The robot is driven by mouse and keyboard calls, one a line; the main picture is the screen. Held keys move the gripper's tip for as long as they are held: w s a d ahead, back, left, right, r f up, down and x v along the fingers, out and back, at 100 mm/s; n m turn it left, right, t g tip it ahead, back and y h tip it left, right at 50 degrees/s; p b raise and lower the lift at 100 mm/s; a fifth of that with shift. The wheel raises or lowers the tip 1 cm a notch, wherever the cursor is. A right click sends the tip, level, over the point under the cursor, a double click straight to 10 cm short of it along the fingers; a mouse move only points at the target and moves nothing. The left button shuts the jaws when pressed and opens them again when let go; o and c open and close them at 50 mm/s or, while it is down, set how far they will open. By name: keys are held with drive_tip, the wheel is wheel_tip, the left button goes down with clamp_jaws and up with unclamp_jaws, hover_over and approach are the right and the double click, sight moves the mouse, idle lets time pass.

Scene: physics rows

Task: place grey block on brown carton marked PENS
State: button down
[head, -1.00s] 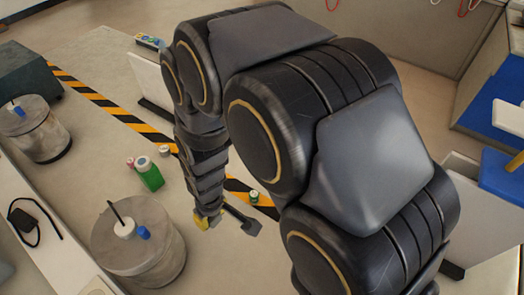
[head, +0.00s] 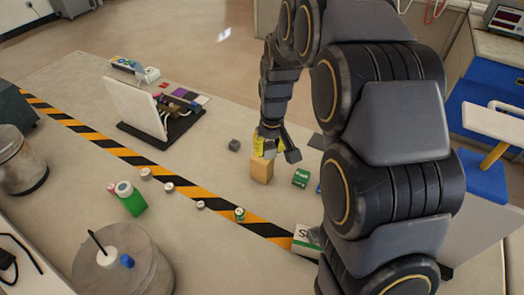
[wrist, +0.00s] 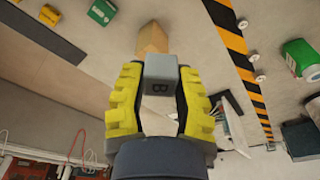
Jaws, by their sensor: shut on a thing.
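A grey block (wrist: 160,72) marked B is held between the yellow-padded fingers of my gripper (wrist: 160,100) in the wrist view. A brown carton (head: 262,170) stands on the table just below my gripper (head: 272,148) in the head view. The carton also shows just beyond the held block in the wrist view (wrist: 153,38). I cannot tell from these views whether block and carton touch. No lettering on the carton is readable. In the head view the held block is hidden by the gripper.
A small dark block (head: 234,145) lies left of the carton, and a green box (head: 301,178) lies to its right. A striped strip (head: 150,164) crosses the table. A green bottle (head: 132,202) and an upright white panel (head: 135,108) stand farther left.

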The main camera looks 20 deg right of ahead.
hover_over(262, 157)
drive_tip(key=f, duration=0.6)
drive_tip(key=shift+s+f, duration=0.25)
drive_tip(key=shift+s, duration=0.15)
drive_tip(key=shift+w+f, duration=0.5)
drive_tip(key=shift+f, duration=1.65)
drive_tip(key=shift+f, duration=0.15)
drive_tip(key=c, duration=0.9)
unclamp_jaws()
drive_tip(key=shift+o, duration=0.2)
